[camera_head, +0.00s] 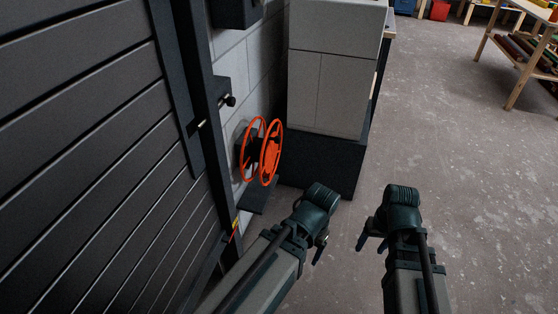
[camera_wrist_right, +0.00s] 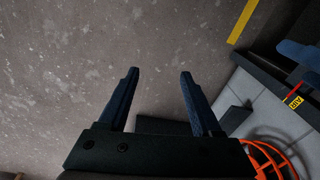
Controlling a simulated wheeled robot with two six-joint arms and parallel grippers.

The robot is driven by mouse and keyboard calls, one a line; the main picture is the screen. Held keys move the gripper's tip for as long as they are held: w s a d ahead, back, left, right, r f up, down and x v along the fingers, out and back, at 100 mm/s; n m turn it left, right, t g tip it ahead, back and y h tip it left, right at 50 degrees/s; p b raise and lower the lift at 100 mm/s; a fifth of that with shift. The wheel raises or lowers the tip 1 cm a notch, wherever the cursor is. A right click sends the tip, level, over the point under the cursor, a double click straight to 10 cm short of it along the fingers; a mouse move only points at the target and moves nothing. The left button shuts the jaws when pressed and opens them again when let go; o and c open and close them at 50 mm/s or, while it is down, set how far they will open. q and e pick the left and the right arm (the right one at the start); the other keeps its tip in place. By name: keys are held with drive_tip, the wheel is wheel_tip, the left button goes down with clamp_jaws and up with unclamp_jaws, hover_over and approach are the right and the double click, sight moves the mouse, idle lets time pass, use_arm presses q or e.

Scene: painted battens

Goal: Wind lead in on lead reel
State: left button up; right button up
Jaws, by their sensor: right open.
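The lead reel (camera_head: 270,153) has two orange rims and a dark mount, and sits low against the block wall. Part of its orange rim also shows at the lower right of the right wrist view (camera_wrist_right: 262,150). I cannot make out a lead on it. My right gripper (camera_head: 373,245) is open and empty over bare floor, to the right of the reel; its two blue fingers stand apart in the right wrist view (camera_wrist_right: 159,73). My left gripper (camera_head: 321,248) is nearer the reel, below and right of it, apart from it. Its fingers are mostly hidden.
A dark slatted shutter (camera_head: 85,130) fills the left side. A grey cabinet (camera_head: 330,85) on a dark base (camera_head: 322,160) stands just behind the reel. A wooden rack (camera_head: 520,60) stands far right. A yellow floor stripe (camera_wrist_right: 242,20) shows in the wrist view. The floor at right is clear.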

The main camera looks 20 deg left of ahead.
drive_tip(key=w+a+f+n+y+b, duration=0.1)
drive_tip(key=w+a+f+y+b, duration=0.3)
drive_tip(key=f+b, duration=0.5)
drive_tip(key=n+t+y+b, duration=0.1)
drive_tip(key=n+y+b, duration=0.2)
drive_tip(key=n+y, duration=0.95)
approach(279, 140)
use_arm(q)
wheel_tip(279, 140, down, 14)
drive_tip(key=shift+f, duration=0.15)
use_arm(e)
drive_tip(key=shift+y, duration=0.35)
drive_tip(key=a, duration=0.3)
drive_tip(key=w+a, duration=0.1)
drive_tip(key=a, duration=0.2)
drive_tip(key=a+f, duration=0.1)
drive_tip(key=a, duration=0.3)
drive_tip(key=shift+w+a+f, duration=0.1)
drive_tip(key=shift+w, duration=0.25)
clamp_jaws()
